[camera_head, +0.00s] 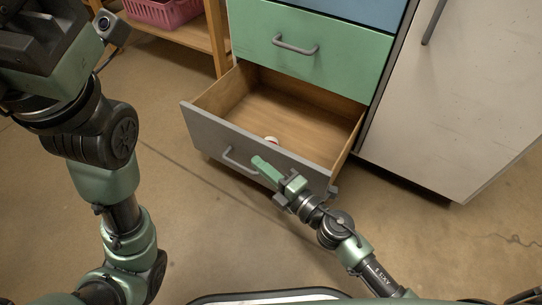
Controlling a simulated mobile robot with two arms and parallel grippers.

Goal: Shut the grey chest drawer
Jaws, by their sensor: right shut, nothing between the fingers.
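The grey chest drawer (215,138) is the low drawer of the chest and stands pulled out, its wooden inside showing. A small red and white thing lies in it, partly hidden by the front panel. My right gripper (262,166) is shut and empty, with its tip at the drawer's grey front, just right of the handle (238,161). I cannot tell whether it touches the front. My left arm comes in from the left; its gripper's fingers are not in view.
A green drawer (335,62) above is shut, with a blue drawer (370,8) over it. A pale cabinet (455,95) stands to the right. A wooden shelf (190,36) with a pink basket (165,10) is at the back left. The floor before the drawer is clear.

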